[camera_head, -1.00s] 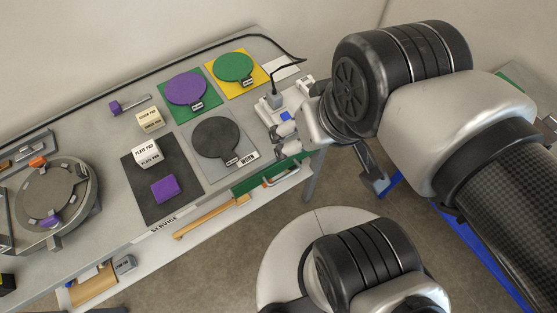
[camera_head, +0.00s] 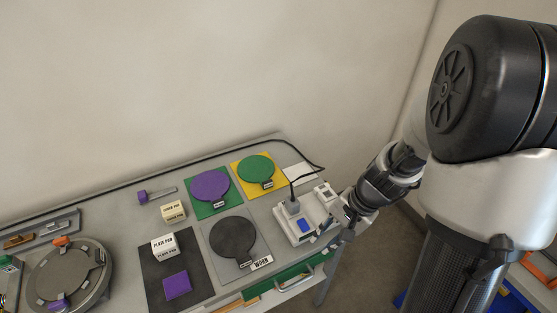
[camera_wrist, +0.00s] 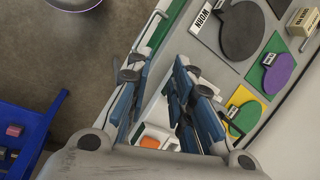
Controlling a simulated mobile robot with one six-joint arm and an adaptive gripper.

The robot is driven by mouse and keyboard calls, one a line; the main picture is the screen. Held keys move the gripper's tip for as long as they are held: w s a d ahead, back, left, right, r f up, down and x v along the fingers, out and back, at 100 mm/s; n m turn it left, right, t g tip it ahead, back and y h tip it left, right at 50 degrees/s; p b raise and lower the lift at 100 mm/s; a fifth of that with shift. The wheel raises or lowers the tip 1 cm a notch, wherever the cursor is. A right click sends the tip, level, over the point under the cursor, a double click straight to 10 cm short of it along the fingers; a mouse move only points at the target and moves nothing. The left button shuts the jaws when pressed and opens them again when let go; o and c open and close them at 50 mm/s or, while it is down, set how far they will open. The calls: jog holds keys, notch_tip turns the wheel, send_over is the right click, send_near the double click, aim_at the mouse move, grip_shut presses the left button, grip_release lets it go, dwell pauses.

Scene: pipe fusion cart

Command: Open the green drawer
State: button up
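The green drawer (camera_head: 270,285) shows as a narrow green front under the table's front edge in the head view, with a pale bar handle. In the wrist view its green front (camera_wrist: 166,22) and the handle (camera_wrist: 150,30) lie beyond my fingertips, near the top. The drawer looks shut. My gripper (camera_wrist: 156,72) has its two blue-and-dark fingers spread with nothing between them, and they are apart from the handle. In the head view my gripper (camera_head: 347,222) is at the table's right end, beside the white device; its fingertips are hard to make out there.
A white device (camera_head: 305,224) with a blue button and a cable stands at the table's right end, close to my gripper. Coloured mats with round plates cover the tabletop. A blue frame (camera_wrist: 32,125) stands on the floor at left in the wrist view. Floor before the drawer looks clear.

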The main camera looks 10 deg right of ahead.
jog(key=s+d+f+m+y, duration=0.1)
jog(key=d+f+m, duration=0.25)
jog(key=f, duration=0.45)
jog(key=b, duration=0.7)
send_near(301, 281)
jog(key=x, duration=0.8)
jog(key=shift+r, duration=0.1)
grip_shut()
